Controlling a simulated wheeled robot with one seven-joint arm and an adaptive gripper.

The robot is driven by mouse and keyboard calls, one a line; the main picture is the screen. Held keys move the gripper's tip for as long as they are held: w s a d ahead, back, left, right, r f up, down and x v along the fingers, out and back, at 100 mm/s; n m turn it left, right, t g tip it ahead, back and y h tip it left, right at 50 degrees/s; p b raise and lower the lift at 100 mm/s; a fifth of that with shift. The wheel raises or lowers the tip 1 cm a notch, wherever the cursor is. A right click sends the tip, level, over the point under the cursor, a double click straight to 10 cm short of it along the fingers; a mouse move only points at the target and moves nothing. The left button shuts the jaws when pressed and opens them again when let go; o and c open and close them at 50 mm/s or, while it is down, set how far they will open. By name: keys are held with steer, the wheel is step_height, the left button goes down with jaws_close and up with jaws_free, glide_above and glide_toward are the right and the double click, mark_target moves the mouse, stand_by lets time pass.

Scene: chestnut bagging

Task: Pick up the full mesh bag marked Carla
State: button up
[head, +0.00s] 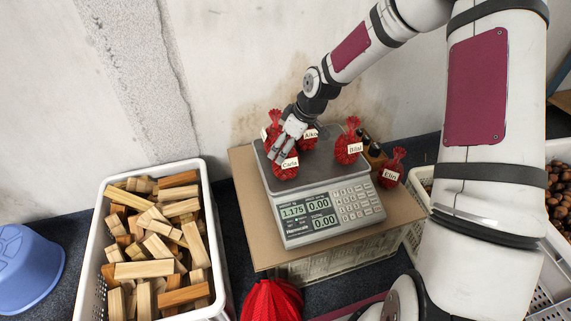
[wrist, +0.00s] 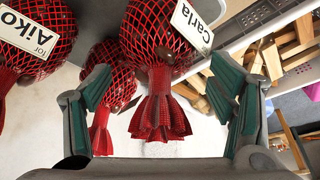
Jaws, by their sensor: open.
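The red mesh bag marked Carla (head: 284,172) stands at the front left of the scale's pan, filled out round, its white label facing forward. My gripper (head: 281,149) is right above and behind it, covering its top in the head view. In the wrist view the Carla bag (wrist: 140,42) hangs in from the upper edge, its gathered, flared neck between the fingers of my gripper (wrist: 165,110). The fingers are open, with a gap on both sides of the neck. The pictures show no finger touching it.
The bag marked Aiko (head: 309,143) is close behind, and Bilal (head: 347,149) stands right on the scale (head: 327,213). Another bag (head: 267,130) is partly hidden behind my gripper. Elin (head: 391,172) stands beside the scale. A crate of wood blocks (head: 91,232) is at left.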

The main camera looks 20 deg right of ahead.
steer(key=shift+c, duration=0.6)
steer(key=shift+r, duration=0.1)
jaws_close()
